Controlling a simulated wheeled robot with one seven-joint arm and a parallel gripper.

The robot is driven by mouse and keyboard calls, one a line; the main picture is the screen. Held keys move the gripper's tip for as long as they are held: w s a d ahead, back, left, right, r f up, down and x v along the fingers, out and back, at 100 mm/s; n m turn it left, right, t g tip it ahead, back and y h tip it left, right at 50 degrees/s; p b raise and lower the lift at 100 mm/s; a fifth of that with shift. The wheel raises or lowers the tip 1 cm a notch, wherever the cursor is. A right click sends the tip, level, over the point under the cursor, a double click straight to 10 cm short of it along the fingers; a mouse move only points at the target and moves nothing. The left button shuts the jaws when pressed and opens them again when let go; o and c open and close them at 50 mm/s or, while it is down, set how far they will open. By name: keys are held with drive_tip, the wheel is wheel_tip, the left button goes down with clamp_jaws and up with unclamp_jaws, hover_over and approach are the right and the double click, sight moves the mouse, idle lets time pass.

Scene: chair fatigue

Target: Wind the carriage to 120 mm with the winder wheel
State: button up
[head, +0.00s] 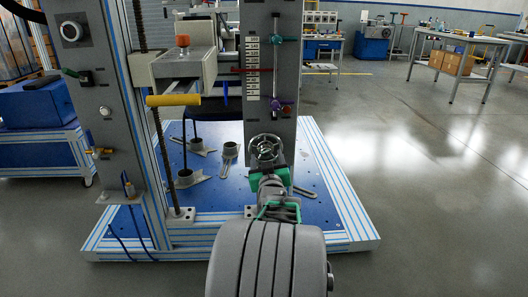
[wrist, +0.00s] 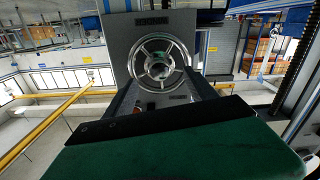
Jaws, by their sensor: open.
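The winder wheel (head: 265,147) is a small spoked metal handwheel low on the grey column. In the wrist view the wheel (wrist: 158,67) faces me, on a dark plate. My gripper (head: 268,168) is open just below and in front of the wheel in the head view; whether it touches the rim cannot be told. A green pad of mine fills the bottom of the wrist view. What seems to be the carriage (head: 178,66), a grey block with an orange knob and yellow front bar, sits high beside the column.
A threaded screw (head: 157,120) runs up the left. A blue base plate (head: 310,190) carries several loose grey metal parts (head: 187,177). A grey post (head: 90,95) with a knob stands at left. Open floor (head: 430,170) lies to the right; benches stand behind.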

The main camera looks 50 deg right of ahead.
drive_tip(key=n, duration=0.3)
drive_tip(key=shift+n, duration=0.3)
drive_tip(key=n, duration=0.4)
drive_tip(key=shift+w+a+f+n, duration=0.1)
drive_tip(key=shift+n, duration=0.3)
